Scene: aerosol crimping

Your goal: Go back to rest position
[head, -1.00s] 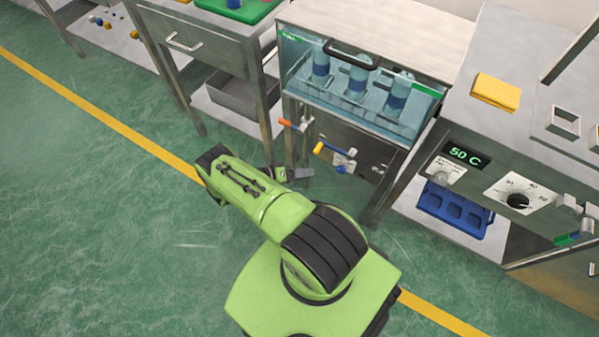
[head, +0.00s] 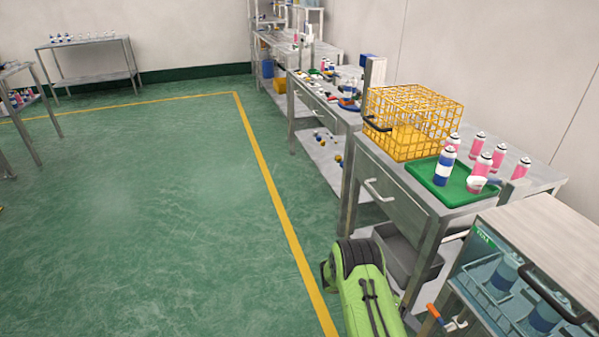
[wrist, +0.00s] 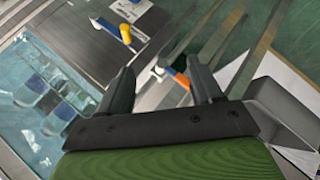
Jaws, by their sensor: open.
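My gripper (wrist: 165,88) shows in the wrist view with its two dark fingers apart and nothing between them. Beyond the fingers is an orange-handled valve (wrist: 178,77) on the front of the glass-covered bath cabinet; it also shows in the head view (head: 434,311). A yellow-and-blue handle (wrist: 125,32) is at the top of the wrist view. In the head view my green arm is at the bottom, beside the cabinet and the steel table, and the gripper itself is out of that picture.
The glass-covered bath (head: 478,243) with cans inside stands at the lower right. A steel table (head: 395,187) carries a yellow wire basket (head: 375,126), a green tray (head: 426,172) and several spray cans.

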